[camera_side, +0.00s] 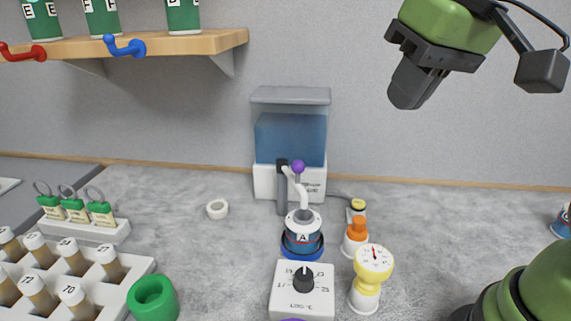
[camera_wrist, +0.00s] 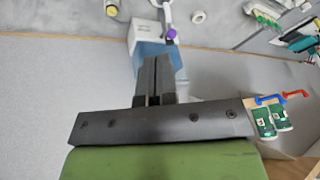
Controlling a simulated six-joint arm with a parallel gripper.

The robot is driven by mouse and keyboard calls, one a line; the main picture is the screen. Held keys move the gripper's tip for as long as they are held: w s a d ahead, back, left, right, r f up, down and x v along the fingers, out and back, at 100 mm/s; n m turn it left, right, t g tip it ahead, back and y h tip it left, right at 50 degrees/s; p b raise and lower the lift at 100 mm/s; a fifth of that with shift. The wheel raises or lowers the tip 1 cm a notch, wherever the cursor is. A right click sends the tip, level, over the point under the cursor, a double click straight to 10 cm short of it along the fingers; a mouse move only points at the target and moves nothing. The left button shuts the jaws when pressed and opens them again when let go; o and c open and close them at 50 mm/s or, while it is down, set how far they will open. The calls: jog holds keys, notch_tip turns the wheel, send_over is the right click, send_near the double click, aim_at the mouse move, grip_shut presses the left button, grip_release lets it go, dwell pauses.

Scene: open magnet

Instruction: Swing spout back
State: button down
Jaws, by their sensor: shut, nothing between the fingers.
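A dispenser (camera_side: 290,140) with a clear tank of blue liquid and a white base stands against the wall. At its front is a dark post with a white curved spout (camera_side: 299,192) topped by a purple knob (camera_side: 298,167). The spout's end reaches over a jar labelled A (camera_side: 304,238), which sits on a blue base. In the wrist view the purple knob (camera_wrist: 172,33) shows beyond my fingers, and they hide part of the tank (camera_wrist: 150,50). My gripper (camera_side: 404,97) is shut and empty, raised high to the right of the dispenser, apart from the spout.
A dial box (camera_side: 303,292) stands in front of the jar. A yellow gauge (camera_side: 372,275) and an orange-topped bottle (camera_side: 356,234) stand to its right. A vial rack (camera_side: 130,268), green ring (camera_side: 152,298) and tagged holder (camera_side: 90,230) are at left. A shelf (camera_side: 150,44) hangs upper left.

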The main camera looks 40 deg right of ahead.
jog(key=w+a+f+h, duration=0.3)
jog(key=w+a, duration=0.3)
jog(key=w, duration=0.1)
jog(key=w+a+f+h, duration=0.3)
jog(key=w+a, duration=0.3)
jog(key=w, duration=0.2)
jog(key=shift+f+n+g, duration=0.3)
jog(key=shift+f+g, duration=0.1)
jog(key=shift+f, duration=0.25)
jog(key=shift+f, duration=0.1)
send_near(292, 174)
notch_tip(292, 174, down, 3)
jog(key=a, duration=0.1)
jog(key=shift+s+d, duration=0.3)
jog(key=shift+d, duration=0.2)
